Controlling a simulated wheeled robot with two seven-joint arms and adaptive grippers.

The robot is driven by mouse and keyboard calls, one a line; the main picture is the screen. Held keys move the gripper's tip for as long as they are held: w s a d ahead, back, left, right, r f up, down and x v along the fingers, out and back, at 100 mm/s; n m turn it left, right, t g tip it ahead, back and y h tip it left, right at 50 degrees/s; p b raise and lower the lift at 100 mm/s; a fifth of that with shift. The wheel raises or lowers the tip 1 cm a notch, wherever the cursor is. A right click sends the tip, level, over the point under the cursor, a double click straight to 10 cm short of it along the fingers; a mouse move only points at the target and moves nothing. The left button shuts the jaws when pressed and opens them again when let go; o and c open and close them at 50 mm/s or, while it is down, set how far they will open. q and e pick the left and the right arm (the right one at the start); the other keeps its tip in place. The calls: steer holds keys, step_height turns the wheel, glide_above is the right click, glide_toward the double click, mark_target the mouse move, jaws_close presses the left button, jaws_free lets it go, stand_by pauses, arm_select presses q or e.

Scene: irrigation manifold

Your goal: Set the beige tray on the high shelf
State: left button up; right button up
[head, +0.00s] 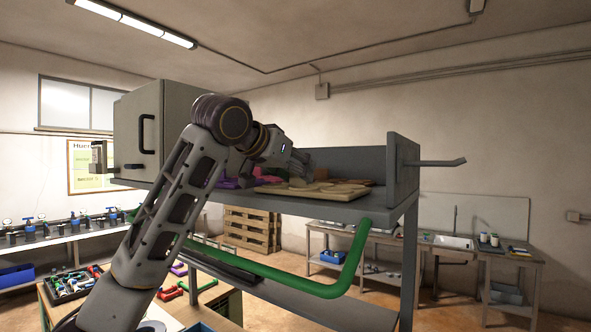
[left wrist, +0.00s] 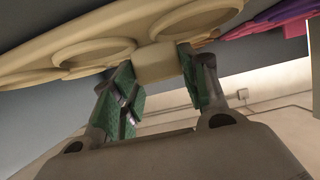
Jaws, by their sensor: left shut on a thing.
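The beige tray (head: 315,190) has shallow round recesses and lies level at the right part of the grey high shelf (head: 365,214). Whether it rests fully on the shelf board cannot be told. My left gripper (head: 300,165) reaches over the shelf from the left and is at the tray's edge. In the left wrist view, the green pads of the left gripper (left wrist: 158,80) are shut on a small block-like tab of the beige tray (left wrist: 90,45). My left forearm hides part of the shelf. My right gripper is not in view.
Purple items (head: 228,183) lie on the shelf left of the tray. A grey cabinet (head: 138,130) stands at the shelf's left end and an upright panel (head: 403,165) closes its right end. A green pipe (head: 270,270) runs below in front.

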arm_select(q)
steer(key=shift+f, duration=0.15)
steer(key=o, duration=1.1)
steer(key=shift+r, duration=0.2)
steer(key=shift+s+a+r, duration=0.15)
steer(key=shift+s+a, duration=0.1)
steer(key=shift+s, duration=0.15)
steer(key=b+v, duration=0.3)
steer(key=v, duration=0.8)
steer(key=shift+b, duration=0.4)
